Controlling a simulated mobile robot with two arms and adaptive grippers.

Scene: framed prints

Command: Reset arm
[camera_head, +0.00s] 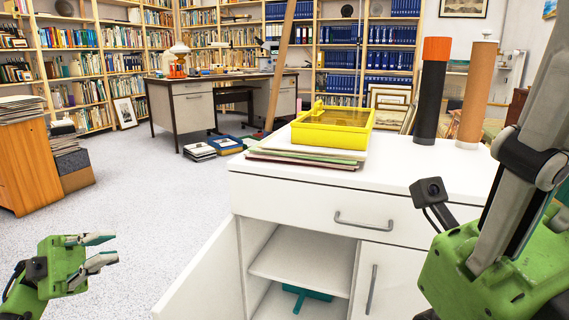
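My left gripper (101,252) is at the lower left, green with grey fingers. Its fingers are spread apart with nothing between them, over the open floor and left of the white cabinet's open door. My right arm (497,255) comes in at the right edge, in front of the cabinet's right part. Its green wrist housing shows, but its fingertips are out of the picture.
The white cabinet (290,187) has its left door (205,280) swung open, with a teal object (305,297) inside. On top are a yellow tray (330,138), stacked folders and two tubes. A desk (193,118) and bookshelves stand behind.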

